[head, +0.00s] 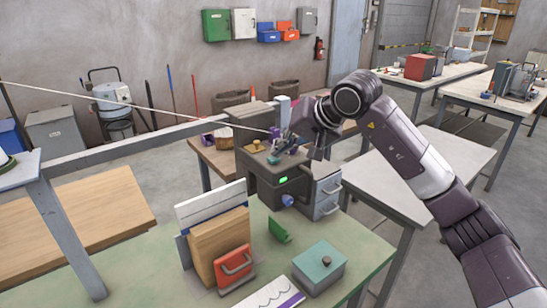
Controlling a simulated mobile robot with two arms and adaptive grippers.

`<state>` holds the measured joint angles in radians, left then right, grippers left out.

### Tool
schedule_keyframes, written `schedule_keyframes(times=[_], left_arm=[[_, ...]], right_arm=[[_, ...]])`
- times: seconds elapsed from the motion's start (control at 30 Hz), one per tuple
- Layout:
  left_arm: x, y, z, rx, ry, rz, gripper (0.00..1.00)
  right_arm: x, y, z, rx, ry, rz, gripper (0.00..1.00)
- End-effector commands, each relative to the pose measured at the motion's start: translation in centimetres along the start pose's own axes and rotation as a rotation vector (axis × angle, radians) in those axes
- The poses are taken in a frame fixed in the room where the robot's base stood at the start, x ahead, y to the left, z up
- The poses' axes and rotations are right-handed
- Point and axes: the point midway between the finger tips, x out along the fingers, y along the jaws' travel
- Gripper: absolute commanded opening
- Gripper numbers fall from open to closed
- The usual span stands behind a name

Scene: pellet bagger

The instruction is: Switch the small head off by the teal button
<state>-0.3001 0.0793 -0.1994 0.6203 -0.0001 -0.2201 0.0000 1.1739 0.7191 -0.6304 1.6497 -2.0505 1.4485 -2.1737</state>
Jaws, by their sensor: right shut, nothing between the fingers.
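The dark grey machine (254,180) stands at the far side of the green-topped table, with a lit green indicator (284,180) and a blue knob (287,201) on its front. My right gripper (277,149) is shut and empty, low over the machine's top. Small controls sit there, including a yellowish one (256,146) left of the fingers. A small teal-green spot (273,160) shows just below the fingertips; whether they touch it I cannot tell. The gripper hides part of the top. My left gripper is not in view.
Grey drawers (327,195) adjoin the machine's right. A thin line crosses from upper left.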

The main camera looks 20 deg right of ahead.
Motion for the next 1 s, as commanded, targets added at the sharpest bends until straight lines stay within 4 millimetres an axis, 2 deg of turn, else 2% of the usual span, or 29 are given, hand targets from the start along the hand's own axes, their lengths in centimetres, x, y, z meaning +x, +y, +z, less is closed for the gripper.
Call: schedule_keyframes(times=[0.33,0.67,1.0], left_arm=[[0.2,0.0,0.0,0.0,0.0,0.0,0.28],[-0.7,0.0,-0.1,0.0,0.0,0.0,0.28],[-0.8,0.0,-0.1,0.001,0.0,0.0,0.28]], right_arm=[[0.2,0.2,0.2,0.0,-0.002,0.001,0.0],[-0.8,-0.6,-0.5,0.0,-0.001,0.001,0.0],[-0.8,-0.6,-0.6,0.0,-0.001,0.001,0.0]])
